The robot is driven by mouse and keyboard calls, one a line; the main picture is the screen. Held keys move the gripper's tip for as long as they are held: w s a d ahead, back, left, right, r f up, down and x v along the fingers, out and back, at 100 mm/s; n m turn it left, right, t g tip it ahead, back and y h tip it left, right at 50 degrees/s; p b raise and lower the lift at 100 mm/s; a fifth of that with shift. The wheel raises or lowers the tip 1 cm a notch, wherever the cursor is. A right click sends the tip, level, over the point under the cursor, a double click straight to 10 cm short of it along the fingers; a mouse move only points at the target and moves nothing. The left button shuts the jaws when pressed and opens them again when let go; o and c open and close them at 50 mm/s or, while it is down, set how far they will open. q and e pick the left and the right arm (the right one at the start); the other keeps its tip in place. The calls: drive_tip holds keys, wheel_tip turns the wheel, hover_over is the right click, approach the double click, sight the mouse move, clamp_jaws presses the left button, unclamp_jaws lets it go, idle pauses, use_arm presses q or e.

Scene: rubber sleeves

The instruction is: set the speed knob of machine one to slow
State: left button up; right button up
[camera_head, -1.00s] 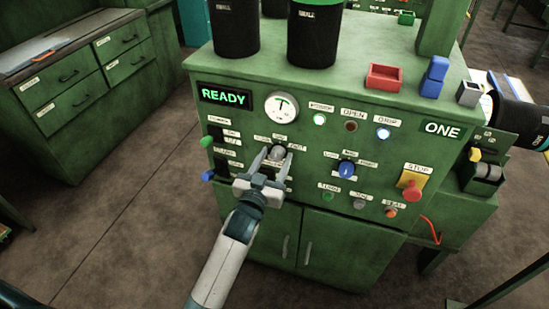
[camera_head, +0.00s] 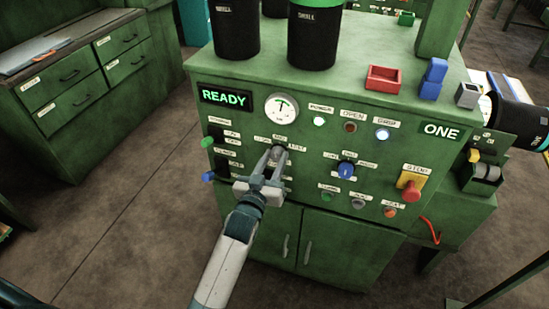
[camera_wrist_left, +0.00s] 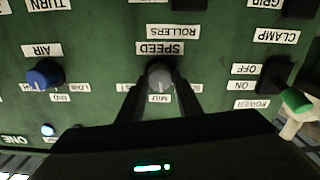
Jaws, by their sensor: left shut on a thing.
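The grey speed knob (camera_wrist_left: 159,76) sits on the green front panel of machine one, under the SPEED label as the upside-down left wrist view shows it. A MID label shows beside it, with partly hidden labels on its two sides. I cannot tell which mark its pointer faces. My left gripper (camera_head: 272,160) has its fingers against the panel in the head view and is shut on the knob. In the wrist view its two dark fingers flank the knob. My right gripper is not in view.
A blue AIR knob (camera_wrist_left: 44,74) is nearby on the panel; it shows in the head view (camera_head: 346,170) too. A red stop button (camera_head: 411,190), a green lever (camera_head: 207,142) and a dial (camera_head: 281,108) surround the area. Black canisters (camera_head: 313,38) and a red tray (camera_head: 383,78) stand on top.

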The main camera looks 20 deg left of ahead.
use_arm(q)
drive_tip(key=shift+r+n+p, duration=0.15)
drive_tip(key=shift+n+p, duration=0.45)
drive_tip(key=shift+n, duration=0.6)
drive_tip(key=n+p, duration=0.1)
drive_tip(key=n, duration=0.1)
drive_tip(key=shift+a+n, duration=0.1)
drive_tip(key=shift+n, duration=0.2)
drive_tip(key=shift+n+p, duration=0.65)
drive_tip(key=shift+n, duration=0.95)
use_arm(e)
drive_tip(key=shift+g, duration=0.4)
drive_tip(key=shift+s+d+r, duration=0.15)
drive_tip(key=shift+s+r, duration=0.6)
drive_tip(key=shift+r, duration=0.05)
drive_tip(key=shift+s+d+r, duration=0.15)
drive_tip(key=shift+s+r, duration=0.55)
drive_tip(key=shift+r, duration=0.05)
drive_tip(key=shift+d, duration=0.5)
use_arm(q)
drive_tip(key=o, duration=1)
drive_tip(key=shift+f, duration=0.2)
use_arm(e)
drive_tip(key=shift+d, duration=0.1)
